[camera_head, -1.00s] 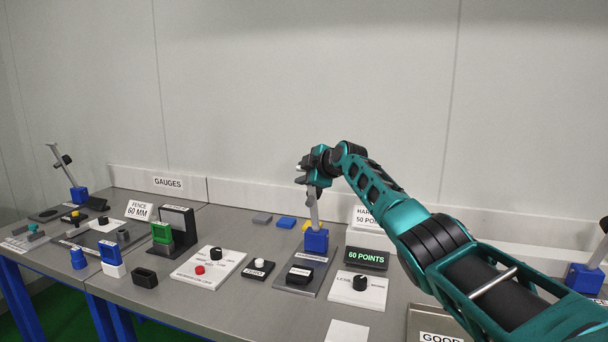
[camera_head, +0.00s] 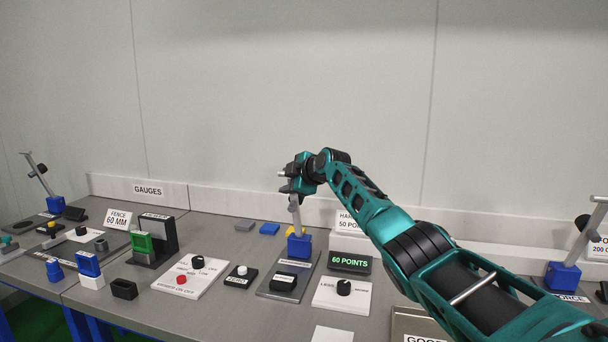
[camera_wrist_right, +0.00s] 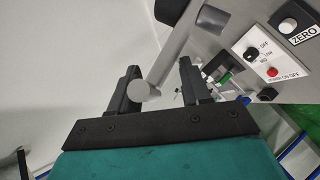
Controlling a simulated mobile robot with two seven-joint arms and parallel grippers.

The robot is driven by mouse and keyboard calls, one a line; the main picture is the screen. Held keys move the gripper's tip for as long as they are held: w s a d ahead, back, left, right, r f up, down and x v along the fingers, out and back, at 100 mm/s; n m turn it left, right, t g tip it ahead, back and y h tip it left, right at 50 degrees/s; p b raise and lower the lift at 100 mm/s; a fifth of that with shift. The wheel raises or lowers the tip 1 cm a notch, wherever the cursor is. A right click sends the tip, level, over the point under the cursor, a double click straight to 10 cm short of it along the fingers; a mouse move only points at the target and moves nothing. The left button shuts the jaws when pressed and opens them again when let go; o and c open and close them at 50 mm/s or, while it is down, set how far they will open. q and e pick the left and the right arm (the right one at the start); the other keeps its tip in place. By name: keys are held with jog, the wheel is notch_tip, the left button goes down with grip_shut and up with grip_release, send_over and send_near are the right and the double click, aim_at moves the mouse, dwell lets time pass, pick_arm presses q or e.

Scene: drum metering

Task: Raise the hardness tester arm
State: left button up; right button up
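The hardness tester arm (camera_head: 295,217) is a grey lever rising steeply from a blue block (camera_head: 299,246) on a dark base plate (camera_head: 277,288). My right gripper (camera_head: 286,180) is at the lever's upper end. In the right wrist view, a grey bar (camera_wrist_right: 174,57) of the lever lies between the two fingers (camera_wrist_right: 157,88), which stand apart with gaps beside it. Whether either finger touches it I cannot tell. The gripper hides part of the lever's top in the head view. My left gripper is not in view.
A display reading 60 POINTS (camera_head: 350,262) and a white knob panel (camera_head: 328,298) stand right of the tester. A black-knobbed and red-buttoned panel (camera_head: 205,270) is to the left. Another blue-based lever (camera_head: 562,275) stands far right. The wall behind is clear.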

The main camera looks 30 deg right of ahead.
jog(key=b+v, duration=0.1)
jog(key=v, duration=1.1)
jog(key=shift+s+r, duration=0.2)
jog(key=shift+s, duration=0.05)
dwell(0.4)
